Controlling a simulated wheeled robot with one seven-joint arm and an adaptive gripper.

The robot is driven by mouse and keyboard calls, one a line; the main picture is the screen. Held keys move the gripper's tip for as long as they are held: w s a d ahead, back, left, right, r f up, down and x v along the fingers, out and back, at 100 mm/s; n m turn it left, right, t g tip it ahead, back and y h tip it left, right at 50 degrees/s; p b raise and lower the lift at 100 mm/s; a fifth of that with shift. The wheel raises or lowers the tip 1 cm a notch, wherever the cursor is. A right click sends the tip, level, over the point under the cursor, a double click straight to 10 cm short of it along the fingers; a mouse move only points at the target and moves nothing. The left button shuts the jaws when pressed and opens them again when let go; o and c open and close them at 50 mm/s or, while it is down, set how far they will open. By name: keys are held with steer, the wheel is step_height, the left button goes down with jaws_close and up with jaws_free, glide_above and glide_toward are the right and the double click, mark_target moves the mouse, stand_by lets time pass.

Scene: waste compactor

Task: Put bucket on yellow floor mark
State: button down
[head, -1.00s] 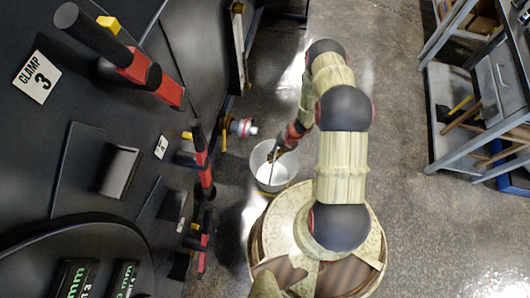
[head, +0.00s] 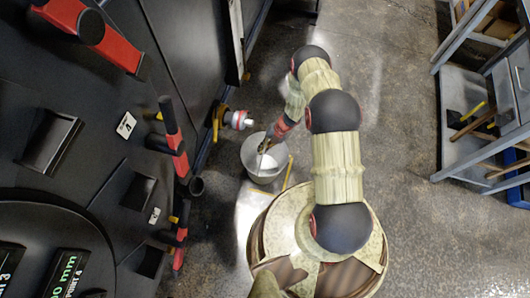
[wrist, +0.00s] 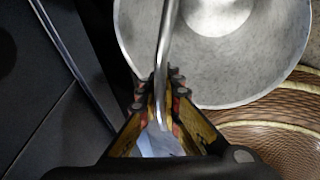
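The grey metal bucket (head: 253,166) is upright, left of my base in the head view. Its open mouth fills the top of the wrist view (wrist: 255,75). My gripper (head: 264,147) is at the bucket's mouth. In the wrist view my gripper (wrist: 162,92) has its fingers closed around the bucket's thin metal handle (wrist: 166,40). A thin yellow floor mark (head: 287,173) shows just right of the bucket; part of it may be hidden by the bucket or my base. I cannot tell whether the bucket touches the floor.
The black compactor wall (head: 120,150) with red-and-black clamp handles (head: 174,138) runs along the left. A red-and-white pipe fitting (head: 238,120) sticks out close to the bucket. A grey metal shelf (head: 465,145) stands at the right. The floor between is clear.

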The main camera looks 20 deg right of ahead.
steer(key=shift+w+f, duration=0.25)
steer(key=shift+f, duration=0.05)
steer(key=c, duration=2)
jaws_free()
steer(key=shift+s, duration=0.1)
